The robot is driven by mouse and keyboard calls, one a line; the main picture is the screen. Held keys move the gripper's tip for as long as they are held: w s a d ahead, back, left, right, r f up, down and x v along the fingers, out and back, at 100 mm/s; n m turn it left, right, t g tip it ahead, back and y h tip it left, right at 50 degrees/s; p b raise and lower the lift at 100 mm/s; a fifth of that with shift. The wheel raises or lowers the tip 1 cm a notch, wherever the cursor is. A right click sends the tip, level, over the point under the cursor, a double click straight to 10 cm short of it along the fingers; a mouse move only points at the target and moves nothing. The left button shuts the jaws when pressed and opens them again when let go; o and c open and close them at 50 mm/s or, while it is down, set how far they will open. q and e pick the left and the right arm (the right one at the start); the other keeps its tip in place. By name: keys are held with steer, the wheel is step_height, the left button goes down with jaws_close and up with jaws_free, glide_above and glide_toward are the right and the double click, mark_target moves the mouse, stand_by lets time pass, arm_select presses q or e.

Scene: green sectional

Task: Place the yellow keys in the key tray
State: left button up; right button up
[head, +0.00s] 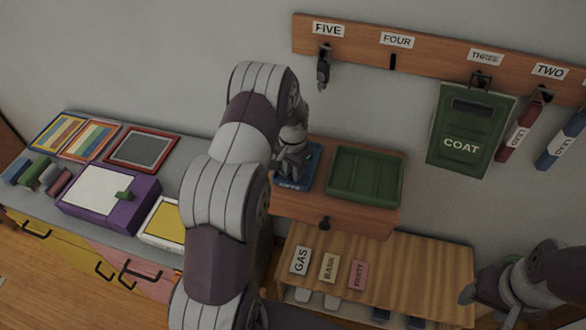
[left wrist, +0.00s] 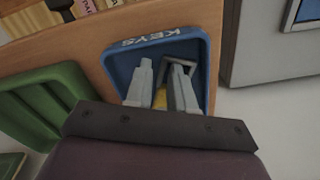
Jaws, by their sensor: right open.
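The blue key tray (head: 309,165), labelled KEYS, sits on a small wooden cabinet in the head view. It fills the middle of the left wrist view (left wrist: 203,52). My left gripper (head: 291,160) points down over the tray; its two pale fingers (left wrist: 163,66) reach over the tray floor. A small yellow piece, which looks like part of the yellow keys (left wrist: 160,98), shows between the fingers. A grey frame-like piece is beside the fingertips. Whether the fingers press on the yellow piece is hidden. My right gripper (head: 468,292) is open at the lower right, away from the tray.
A green compartment tray (head: 365,175) stands right beside the key tray. Below is a slatted wooden bench (head: 400,275) with GAS, BANK and PARTY labels. A wall rail (head: 440,57) holds hooks and a green COAT item (head: 462,143). A counter with boxes is left.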

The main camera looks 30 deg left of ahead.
arm_select(q)
steer(key=shift+r, duration=0.25)
step_height(320, 180, up, 12)
steer(key=b, duration=0.2)
steer(key=s+d, duration=0.6)
steer(key=s, duration=0.3)
steer(key=s+d+n+t, duration=0.1)
steer(key=s+d, duration=0.6)
steer(key=s, duration=0.3)
steer(key=shift+s+n, duration=0.25)
steer(key=shift+n, duration=0.05)
steer(key=shift+r, duration=0.1)
